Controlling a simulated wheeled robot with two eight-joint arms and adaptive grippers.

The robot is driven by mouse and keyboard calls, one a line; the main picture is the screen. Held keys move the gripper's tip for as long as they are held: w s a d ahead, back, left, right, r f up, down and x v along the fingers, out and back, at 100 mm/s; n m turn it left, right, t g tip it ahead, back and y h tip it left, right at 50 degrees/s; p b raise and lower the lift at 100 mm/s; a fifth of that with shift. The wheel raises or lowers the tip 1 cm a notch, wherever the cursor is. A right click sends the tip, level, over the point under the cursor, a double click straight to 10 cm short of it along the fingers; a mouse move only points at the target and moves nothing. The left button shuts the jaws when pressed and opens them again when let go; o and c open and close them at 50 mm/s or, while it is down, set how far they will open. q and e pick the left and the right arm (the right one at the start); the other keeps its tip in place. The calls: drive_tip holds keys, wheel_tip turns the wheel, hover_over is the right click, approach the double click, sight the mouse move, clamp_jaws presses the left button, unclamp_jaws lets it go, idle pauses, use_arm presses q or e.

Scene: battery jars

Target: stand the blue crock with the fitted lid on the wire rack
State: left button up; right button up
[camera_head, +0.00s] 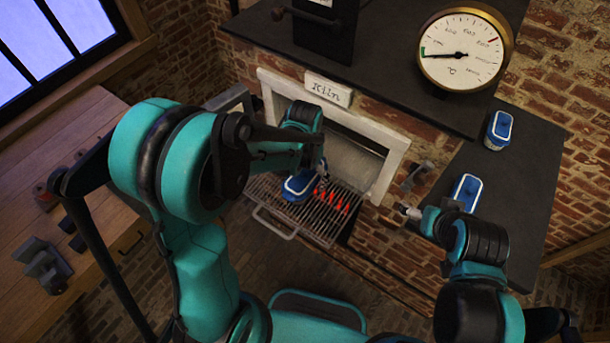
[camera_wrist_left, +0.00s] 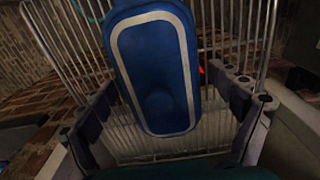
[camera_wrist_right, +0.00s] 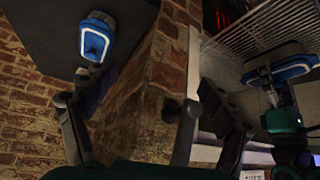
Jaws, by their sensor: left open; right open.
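A blue crock (camera_head: 298,186) with a pale outline around its top is on the wire rack (camera_head: 279,220) in front of the kiln. In the left wrist view the blue crock (camera_wrist_left: 158,70) fills the middle, its top between the spread fingers. My left gripper (camera_head: 320,176) is open at its right side in the head view; finger contact is unclear. Two similar blue crocks, one nearer (camera_head: 466,188) and one farther (camera_head: 498,130), are on the dark ledge at right. My right gripper (camera_head: 412,208) is open and empty near the nearer one. Lid fit is hard to judge.
The kiln (camera_head: 374,160) has an open mouth behind the rack. Red glowing bars (camera_head: 333,198) show at the rack's right. A dial gauge (camera_head: 464,52) stands above. The dark ledge (camera_head: 515,210) has bare room; a wooden bench (camera_head: 60,125) is at left.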

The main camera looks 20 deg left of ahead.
use_arm(q)
wheel_tip(320, 180, up, 11)
drive_tip(key=p, duration=0.2)
drive_tip(key=shift+r+p, duration=0.1)
drive_tip(key=shift+p, duration=0.2)
drive_tip(key=shift+s+a+r, duration=0.1)
drive_tip(key=shift+s+r, duration=0.1)
drive_tip(key=shift+r, duration=0.45)
drive_tip(key=s+a+r+n+t, duration=0.4)
drive_tip(key=s+t, duration=0.3)
drive_tip(key=s, duration=0.3)
drive_tip(key=shift+a+r, duration=0.35)
drive_tip(key=shift+r, duration=0.1)
wheel_tip(320, 180, down, 11)
drive_tip(key=b, duration=1)
drive_tip(key=shift+r, duration=0.2)
drive_tip(key=shift+s, duration=0.1)
